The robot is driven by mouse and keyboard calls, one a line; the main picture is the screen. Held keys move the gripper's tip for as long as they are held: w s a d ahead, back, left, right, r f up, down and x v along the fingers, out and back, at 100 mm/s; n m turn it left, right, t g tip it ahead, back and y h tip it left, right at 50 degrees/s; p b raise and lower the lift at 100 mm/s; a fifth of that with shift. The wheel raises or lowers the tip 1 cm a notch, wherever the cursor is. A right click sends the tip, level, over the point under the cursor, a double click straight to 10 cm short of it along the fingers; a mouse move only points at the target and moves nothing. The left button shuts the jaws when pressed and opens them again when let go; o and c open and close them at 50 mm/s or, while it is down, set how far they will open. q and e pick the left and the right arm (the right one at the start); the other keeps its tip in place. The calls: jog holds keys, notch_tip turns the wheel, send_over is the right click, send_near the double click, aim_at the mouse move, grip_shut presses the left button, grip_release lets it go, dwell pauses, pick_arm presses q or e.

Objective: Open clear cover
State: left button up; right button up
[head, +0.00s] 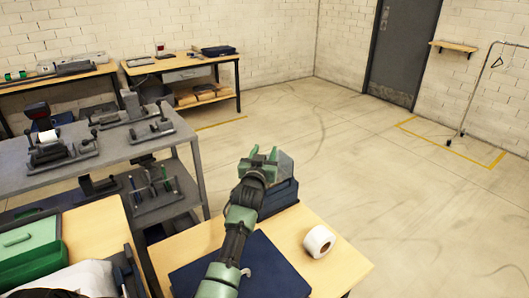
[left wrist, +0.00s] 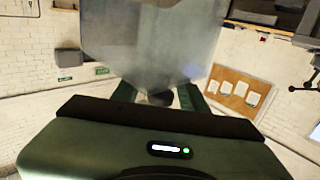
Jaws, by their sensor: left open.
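The clear cover (head: 286,165) shows as a small translucent panel just right of my left gripper (head: 263,156), above a dark blue box-like device (head: 284,194) on the wooden table. In the left wrist view the clear cover (left wrist: 150,40) is a large hazy pane beyond my left gripper (left wrist: 158,95), filling the upper middle. The gripper's green fingers stand apart with the pane close ahead. I cannot tell whether they touch it. The cover's hinge and the angle at which it stands are hard to make out. My right gripper is in neither view.
A white roll (head: 319,241) stands on the wooden table (head: 345,268) right of my left arm. A dark blue flat item (head: 265,268) lies under the arm. A grey shelf unit (head: 70,158) with tools stands left. The floor right is largely clear.

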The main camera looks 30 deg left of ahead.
pick_arm(q)
grip_shut()
jog(key=shift+f, duration=0.1)
dwell(1.3)
